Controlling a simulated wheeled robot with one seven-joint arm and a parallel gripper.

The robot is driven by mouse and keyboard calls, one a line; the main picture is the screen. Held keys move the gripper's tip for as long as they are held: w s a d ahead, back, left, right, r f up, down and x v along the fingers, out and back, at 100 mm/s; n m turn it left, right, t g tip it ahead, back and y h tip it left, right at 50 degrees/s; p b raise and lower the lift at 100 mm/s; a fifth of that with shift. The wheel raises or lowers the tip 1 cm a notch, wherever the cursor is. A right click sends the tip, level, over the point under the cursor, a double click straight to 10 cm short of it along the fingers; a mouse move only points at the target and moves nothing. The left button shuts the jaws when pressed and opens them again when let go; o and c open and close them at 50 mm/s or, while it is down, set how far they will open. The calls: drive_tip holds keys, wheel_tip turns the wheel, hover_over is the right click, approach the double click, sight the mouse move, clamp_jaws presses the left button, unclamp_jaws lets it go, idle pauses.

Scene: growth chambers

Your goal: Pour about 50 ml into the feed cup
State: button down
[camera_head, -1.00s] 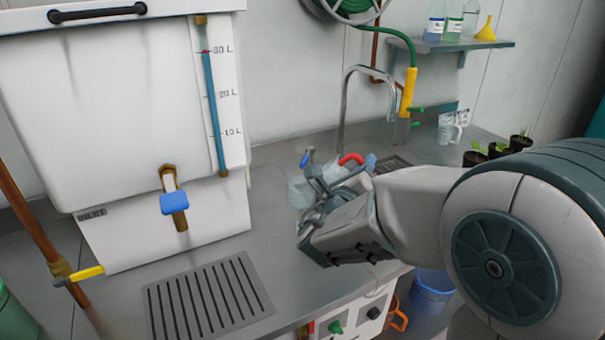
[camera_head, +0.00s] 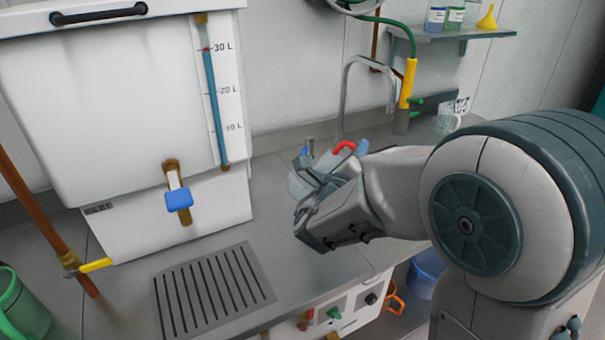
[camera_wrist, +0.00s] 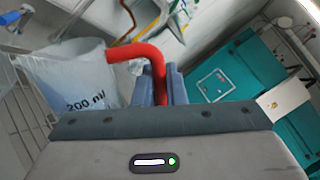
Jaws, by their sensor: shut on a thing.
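A clear, bluish jug (camera_wrist: 70,78) marked 200 ml, with a red handle (camera_wrist: 140,52), fills the left of the wrist view. My gripper (camera_wrist: 160,88) is shut on that handle. The liquid level in the jug is not clear. A small pale cup (camera_head: 445,120) with dark marks stands at the back right; I cannot tell if it is the feed cup.
A white tank (camera_head: 110,90) with a level gauge and a blue-handled tap (camera_head: 179,199) stands at left, with a slotted drain grate (camera_head: 214,290) in front. A curved faucet (camera_head: 345,90) and hose nozzle (camera_head: 408,84) rise behind. The counter's front middle (camera_head: 300,265) is clear.

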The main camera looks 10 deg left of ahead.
drive_tip(key=shift+w+a+r+n+p, duration=0.1)
drive_tip(key=shift+a+r+n+p, duration=0.25)
drive_tip(key=shift+r+n+p, duration=0.35)
drive_tip(key=shift+a+r+n+y+p, duration=0.1)
drive_tip(key=shift+a+n+y+p, duration=0.25)
drive_tip(key=shift+p, duration=0.2)
idle(0.6)
drive_tip(key=shift+d+r+n, duration=0.1)
drive_tip(key=shift+d+n, duration=0.15)
drive_tip(key=shift+w+a+r+n+t+p, duration=0.1)
drive_tip(key=shift+a+r+n+t+p, duration=0.1)
drive_tip(key=shift+a+n+t+p, duration=0.25)
idle(0.7)
